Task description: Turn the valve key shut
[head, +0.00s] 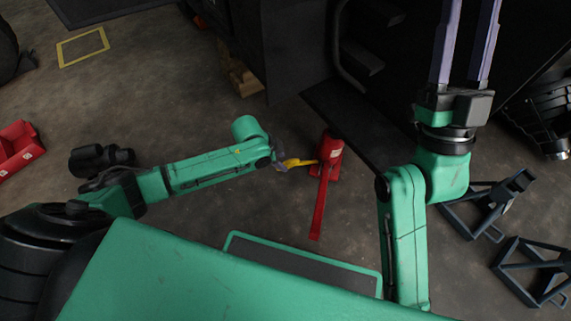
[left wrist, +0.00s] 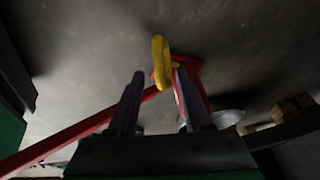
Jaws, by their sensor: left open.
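The yellow valve key (head: 299,163) sticks out to the left of a red jack (head: 330,155) with a long red handle. My left gripper (head: 279,164) is at the key's left end, small and partly hidden by its own arm in the head view. In the left wrist view, my left gripper's two fingers (left wrist: 152,82) are apart. The yellow key (left wrist: 159,62) is by the tip of the right-hand finger; contact cannot be told. The red jack (left wrist: 190,72) is partly hidden behind that finger. My right gripper (head: 464,42) is open and empty at the upper right, away from the key.
A dark machine body (head: 290,50) with a step stands behind the jack. Dark metal stands (head: 530,270) are on the floor at the right. A red bin (head: 17,147) lies at the far left. Floor left of the jack is largely clear.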

